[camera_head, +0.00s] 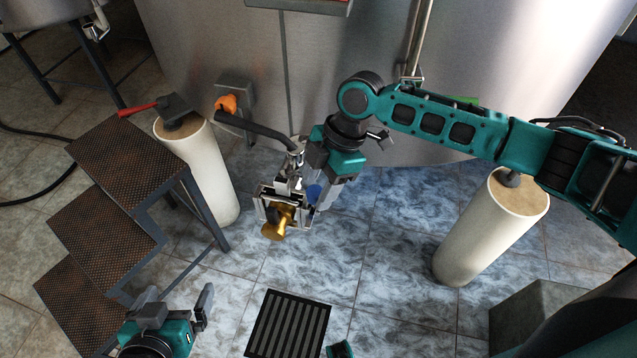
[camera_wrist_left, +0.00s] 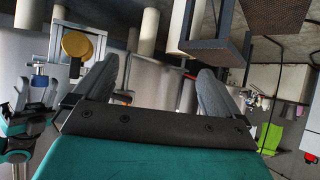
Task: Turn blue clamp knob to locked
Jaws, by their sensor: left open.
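The blue clamp knob (camera_head: 314,192) shows as a small blue patch on the right side of a metal clamp and valve assembly with a yellow handle (camera_head: 275,227). In the left wrist view the blue knob (camera_wrist_left: 39,81) is small, at the left below the yellow handle (camera_wrist_left: 76,44). My right gripper (camera_head: 318,187) is at the knob's side of the assembly; its fingers are largely hidden, so I cannot tell whether they touch the knob. My left gripper (camera_head: 180,298) is open and empty at the lower left, well apart from the assembly. Its spread fingers show in the wrist view (camera_wrist_left: 155,82).
A brown metal step stand (camera_head: 108,215) is at the left. Cream cylindrical posts stand left (camera_head: 205,180) and right (camera_head: 490,232). The steel tank (camera_head: 340,75) rises behind, with a dark hose (camera_head: 255,129) to the valve. A floor drain grate (camera_head: 288,325) lies in front.

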